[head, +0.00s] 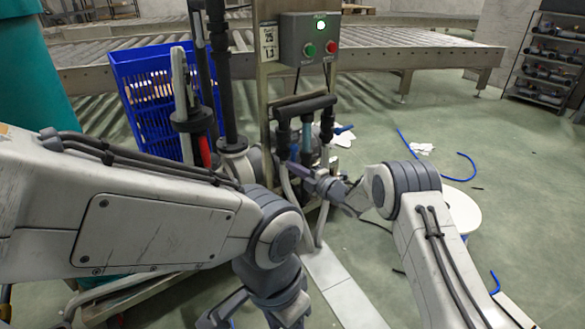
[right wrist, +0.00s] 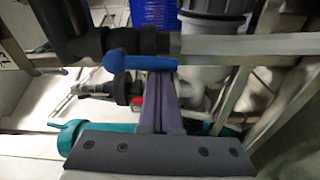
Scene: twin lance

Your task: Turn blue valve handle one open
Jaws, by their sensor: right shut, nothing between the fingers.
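The blue valve handle (right wrist: 138,62) lies level across the middle of the right wrist view, on a dark pipe fitting. In the head view a small blue part (head: 293,151) shows on the black pipework, partly hidden by my right gripper; I cannot tell if it is the same handle. My right gripper (head: 298,172) is shut and empty, its tips at the pipework. In the wrist view its fingers (right wrist: 160,98) end at the handle's lower edge; contact is unclear. My left gripper (head: 258,315) hangs low at the bottom edge, fingers spread apart, away from the pipework.
A grey control box (head: 308,40) with a lit green lamp stands above the pipes on a metal post. A blue crate (head: 150,65) stands behind on the left. Conveyors run across the back.

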